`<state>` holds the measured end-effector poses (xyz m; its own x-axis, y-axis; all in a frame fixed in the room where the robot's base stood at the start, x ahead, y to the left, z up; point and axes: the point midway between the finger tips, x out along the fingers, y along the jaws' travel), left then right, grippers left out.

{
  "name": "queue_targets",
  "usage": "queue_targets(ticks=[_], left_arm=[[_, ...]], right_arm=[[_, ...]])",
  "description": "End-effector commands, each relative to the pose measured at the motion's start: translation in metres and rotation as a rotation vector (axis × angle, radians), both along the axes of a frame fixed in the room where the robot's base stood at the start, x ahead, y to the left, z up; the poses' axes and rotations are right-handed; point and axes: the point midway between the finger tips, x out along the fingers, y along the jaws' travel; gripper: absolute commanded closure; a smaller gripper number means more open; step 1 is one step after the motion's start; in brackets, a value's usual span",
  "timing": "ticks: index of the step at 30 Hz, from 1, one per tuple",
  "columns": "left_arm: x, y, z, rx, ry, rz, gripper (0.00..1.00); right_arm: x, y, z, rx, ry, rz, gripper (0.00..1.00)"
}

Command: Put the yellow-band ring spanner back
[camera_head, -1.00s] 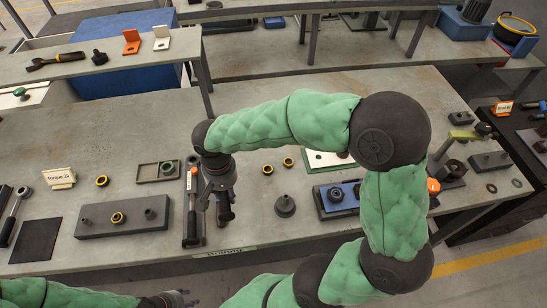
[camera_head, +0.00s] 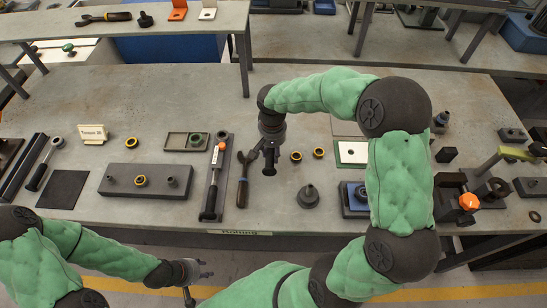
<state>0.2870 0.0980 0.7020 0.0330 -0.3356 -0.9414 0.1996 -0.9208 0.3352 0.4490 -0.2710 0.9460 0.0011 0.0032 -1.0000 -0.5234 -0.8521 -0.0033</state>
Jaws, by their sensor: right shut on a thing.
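A dark, long-handled tool (camera_head: 243,187), which I take for the yellow-band ring spanner, is at the middle of the bench, just right of a narrow tray (camera_head: 225,198). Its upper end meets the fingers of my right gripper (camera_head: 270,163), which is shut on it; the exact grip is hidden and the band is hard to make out. The narrow tray bears another tool (camera_head: 211,195) with a dark handle and an orange mark. My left gripper (camera_head: 200,270) is in front of the bench's front edge, away from the tools; its jaws are too small to read.
A grey block (camera_head: 117,181) with pegs and a yellow ring lies left of the tray. A dark cone-like part (camera_head: 308,196), small yellow rings (camera_head: 319,153) and a blue fixture (camera_head: 354,198) lie to the right. A shelf (camera_head: 190,24) stands behind.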

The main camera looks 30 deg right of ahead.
Motion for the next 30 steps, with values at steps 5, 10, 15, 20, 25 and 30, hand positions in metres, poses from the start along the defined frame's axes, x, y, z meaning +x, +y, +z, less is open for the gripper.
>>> queue_targets(ticks=[5, 10, 15, 20, 25, 30], left_arm=[[0.000, 0.000, -0.002, 0.000, 0.000, 0.000, 0.60], [0.000, 0.000, -0.011, 0.000, 0.000, 0.000, 0.60], [0.000, 0.000, -0.016, 0.000, 0.000, 0.000, 0.60], [0.000, 0.000, -0.015, 0.000, 0.000, 0.000, 0.60], [0.000, 0.000, -0.017, 0.000, 0.000, 0.000, 0.60], [0.000, 0.000, -0.017, 0.000, 0.000, 0.000, 0.60]], right_arm=[[0.004, -0.005, -0.007, -0.001, -0.001, 0.001, 1.00], [0.008, -0.009, -0.029, 0.000, 0.000, 0.001, 1.00], [0.008, -0.009, -0.044, 0.000, -0.002, 0.001, 1.00], [0.008, -0.009, -0.043, -0.001, -0.003, 0.000, 1.00], [0.008, -0.009, -0.046, 0.000, -0.002, 0.001, 1.00], [0.007, -0.009, -0.046, 0.000, 0.000, 0.001, 0.39]])
